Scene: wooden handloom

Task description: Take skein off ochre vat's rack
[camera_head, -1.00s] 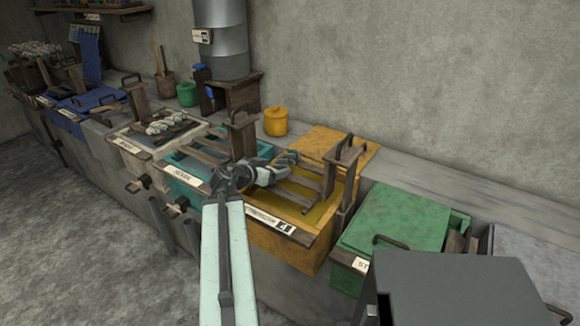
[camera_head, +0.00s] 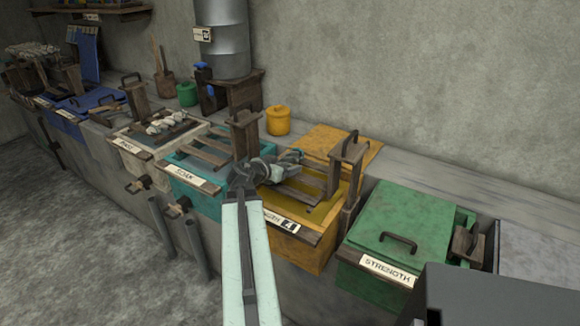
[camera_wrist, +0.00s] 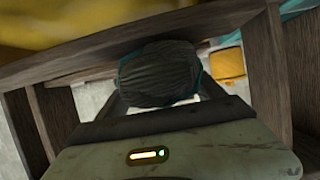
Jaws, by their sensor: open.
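The ochre vat (camera_head: 300,250) stands open in the middle of the head view, with slats of its wooden rack (camera_head: 318,180) across the top. My gripper (camera_head: 286,166) is over the rack's left part. In the wrist view a dark grey, ribbed bundle, seemingly the skein (camera_wrist: 158,72), lies between my gripper's open fingers (camera_wrist: 160,92). Teal shows at the bundle's edges. Whether the fingers touch it I cannot tell.
An upright wooden handle post (camera_head: 348,165) stands at the rack's right. The teal vat (camera_head: 205,200) is at left and the green lidded vat (camera_head: 400,225) at right. The ochre lid (camera_head: 340,140) and a yellow pot (camera_head: 278,121) are behind. Wooden boards flank my gripper closely in the wrist view.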

